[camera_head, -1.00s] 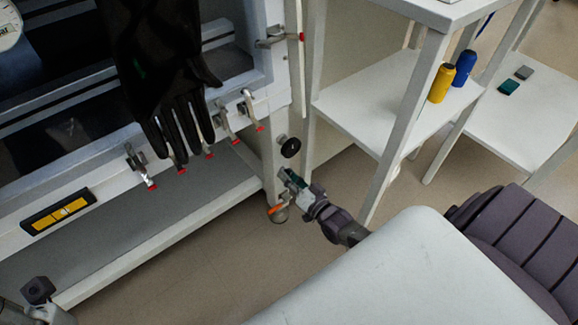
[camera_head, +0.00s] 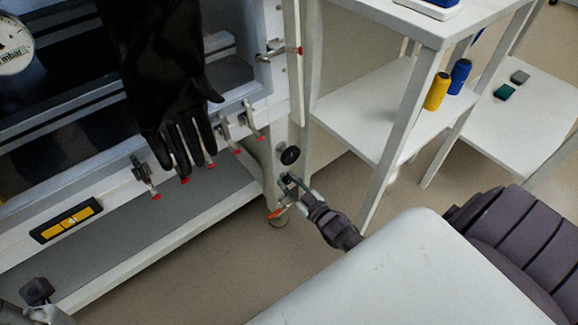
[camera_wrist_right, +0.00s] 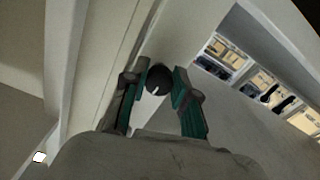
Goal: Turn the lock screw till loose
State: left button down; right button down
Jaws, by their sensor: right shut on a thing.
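In the right wrist view, a dark round knob with a white mark, which I take as the lock screw (camera_wrist_right: 158,80), sits between the green-padded fingers of my right gripper (camera_wrist_right: 157,88). The fingers are close on both its sides. In the head view my right gripper (camera_head: 290,184) is at the front right corner post of the glovebox frame, and the part between its fingers is too small to make out. A black round knob (camera_head: 289,155) shows just above it; I cannot tell if it is the same one.
An orange lever (camera_head: 279,211) hangs just below my right gripper. A black glove (camera_head: 180,100) hangs at the glovebox front, beside several red-tipped clamps (camera_head: 226,131). A white shelf (camera_head: 365,105) with yellow and blue bottles stands to the right. Open floor (camera_head: 215,265) lies in front.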

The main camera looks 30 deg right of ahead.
jog(key=shift+n, duration=0.4)
jog(key=c, duration=0.9)
grip_release()
jog(key=s, duration=1.2)
jog(key=shift+d, duration=0.45)
